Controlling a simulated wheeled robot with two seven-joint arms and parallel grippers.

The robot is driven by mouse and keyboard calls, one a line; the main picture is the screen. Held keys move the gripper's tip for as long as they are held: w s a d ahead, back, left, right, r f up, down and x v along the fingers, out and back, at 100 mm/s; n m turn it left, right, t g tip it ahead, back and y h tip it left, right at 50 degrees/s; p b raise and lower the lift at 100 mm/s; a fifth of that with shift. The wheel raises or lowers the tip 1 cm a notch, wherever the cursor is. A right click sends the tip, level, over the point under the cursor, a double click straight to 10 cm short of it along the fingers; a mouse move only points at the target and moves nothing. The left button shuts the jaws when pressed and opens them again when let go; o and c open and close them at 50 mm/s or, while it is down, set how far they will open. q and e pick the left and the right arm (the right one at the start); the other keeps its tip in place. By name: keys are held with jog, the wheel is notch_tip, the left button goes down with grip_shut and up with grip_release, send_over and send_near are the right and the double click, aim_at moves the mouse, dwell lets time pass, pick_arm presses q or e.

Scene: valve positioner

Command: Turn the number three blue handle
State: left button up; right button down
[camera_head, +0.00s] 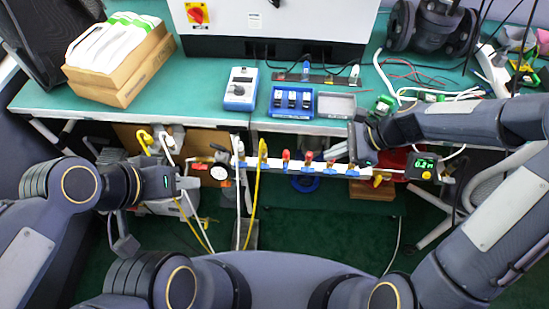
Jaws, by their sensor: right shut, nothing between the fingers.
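A pale manifold bar (340,169) runs along the front of the bench, below its edge. It carries a row of small valves with blue handles (307,168) and red or yellow fittings above them. Any numbers on the handles are too small to read, so I cannot tell which is number three. My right gripper (355,152) is shut and empty at the right part of the bar, close above the handles there. I cannot tell whether it touches one. My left gripper (181,184) is left of the bar, apart from the handles; its fingers are not clear.
The green bench (215,113) holds a cardboard box (118,84), a blue meter (241,88) and a blue switch box (291,101). A yellow hose (255,205) hangs from the bar. A gauge (219,173) sits left of it, and a green-lit display (423,164) sits right.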

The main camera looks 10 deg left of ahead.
aim_at(285, 165)
jog(key=shift+m, duration=0.3)
jog(key=x, duration=0.8)
jog(key=b+x, duration=0.1)
jog(key=x, duration=0.3)
jog(key=shift+w+a, duration=0.15)
jog(key=shift+w, duration=0.1)
jog(key=shift+r, duration=0.1)
jog(key=shift+r+p, duration=0.15)
jog(key=shift+p, duration=0.25)
jog(key=a+r+h+p, duration=0.1)
jog(key=p, duration=0.2)
jog(key=shift+a, duration=0.4)
jog(key=shift+a+r+p, duration=0.1)
jog(key=shift+a+p, duration=0.2)
jog(key=shift+a, duration=0.05)
dwell(0.4)
